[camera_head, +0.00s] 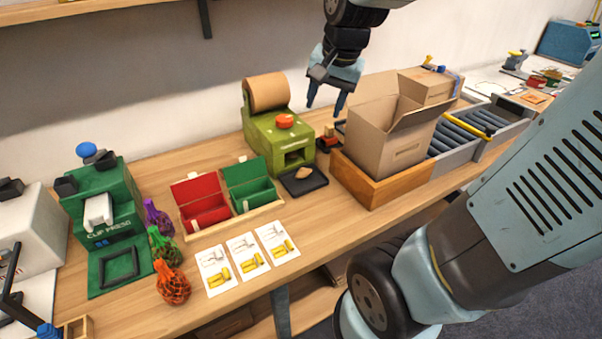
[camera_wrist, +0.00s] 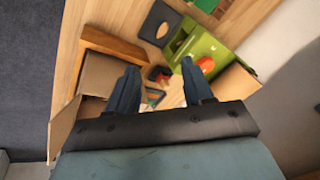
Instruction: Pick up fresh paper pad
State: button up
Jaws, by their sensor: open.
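A small tan crumpled piece, seemingly the paper pad (camera_head: 303,173), lies on a black tray (camera_head: 316,184) at the front of the green paper machine (camera_head: 262,132). The machine carries a brown paper roll (camera_head: 268,91) and an orange knob (camera_head: 285,120). In the wrist view the tray (camera_wrist: 150,34) shows beyond my fingers, beside the machine (camera_wrist: 200,45). My gripper (camera_head: 325,108) is open and empty, pointing down in the air above and behind the right side of the machine. It also shows in the wrist view (camera_wrist: 158,70), its fingers apart.
An open cardboard box (camera_head: 388,135) stands in a wooden tray (camera_head: 372,184) right of the machine, beside a roller conveyor (camera_head: 458,142). A box with red and green compartments (camera_head: 228,198), several netted bags and printed cards lie left and front. A small red-black item (camera_head: 328,141) sits between machine and box.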

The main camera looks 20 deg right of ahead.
jog(key=w+f+m+g, duration=0.1)
jog(key=w+f+m, duration=0.4)
jog(key=w+f, duration=0.2)
jog(key=m+g, duration=0.2)
jog(key=m, duration=0.2)
send_near(303, 168)
jog(key=shift+m+h, duration=0.3)
jog(key=shift+h, duration=0.1)
notch_tip(303, 168, down, 4)
jog(key=shift+w+a+f, duration=0.1)
jog(key=shift+a, duration=0.05)
jog(key=shift+a+f, duration=0.15)
jog(key=shift+f, duration=2.5)
jog(key=shift+c, duration=0.4)
jog(key=c, duration=0.7)
